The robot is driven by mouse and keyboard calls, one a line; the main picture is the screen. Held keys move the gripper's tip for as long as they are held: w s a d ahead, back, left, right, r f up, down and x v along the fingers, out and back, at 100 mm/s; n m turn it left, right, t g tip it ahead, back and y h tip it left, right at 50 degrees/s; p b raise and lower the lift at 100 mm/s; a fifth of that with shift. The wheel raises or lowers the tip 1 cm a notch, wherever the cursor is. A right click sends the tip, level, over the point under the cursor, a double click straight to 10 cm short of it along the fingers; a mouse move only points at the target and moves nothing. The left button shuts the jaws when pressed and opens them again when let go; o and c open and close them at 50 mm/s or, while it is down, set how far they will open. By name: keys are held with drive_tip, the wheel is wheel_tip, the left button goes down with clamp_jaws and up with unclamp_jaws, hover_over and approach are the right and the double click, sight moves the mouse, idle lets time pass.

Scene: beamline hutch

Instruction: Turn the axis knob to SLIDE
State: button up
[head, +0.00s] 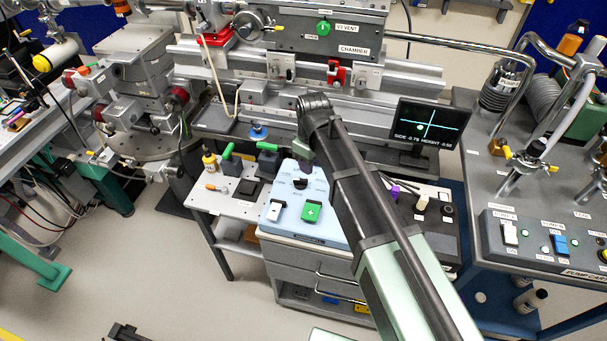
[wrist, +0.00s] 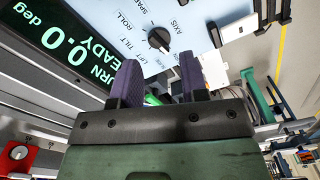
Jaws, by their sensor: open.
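The axis knob (wrist: 158,39) is a round black knob on a light blue panel (wrist: 185,12), with SPARE, ROLL, TILT and LIFT printed around it and AXIS beside it. A pale mark shows at its lower right. My fingers hide part of the lettering there, and I cannot read SLIDE. In the head view the knob (head: 300,183) is small and dark, on the sloped blue panel (head: 283,232). My gripper (wrist: 158,66) is open and empty, its two purple-grey fingers apart, just short of the knob in the picture. I cannot tell the gap in depth.
A display (wrist: 62,40) beside the knob reads TURN 0.0 deg and READY. A monitor (head: 430,126) stands behind right.

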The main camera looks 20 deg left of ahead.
sight(304, 180)
drive_tip(key=a+f+n+b, duration=0.1)
drive_tip(key=f+n+b, duration=0.1)
drive_tip(key=f+b, duration=0.1)
drive_tip(key=w+a+f+n+b, duration=0.1)
drive_tip(key=f+n+b, duration=0.1)
drive_tip(key=f+b, duration=0.2)
drive_tip(key=w+f+n+b, duration=0.1)
drive_tip(key=f+n+b, duration=0.1)
drive_tip(key=f+b, duration=0.2)
drive_tip(key=shift+w+a, duration=0.25)
drive_tip(key=shift+a, duration=0.15)
drive_tip(key=shift+r, duration=0.15)
clamp_jaws()
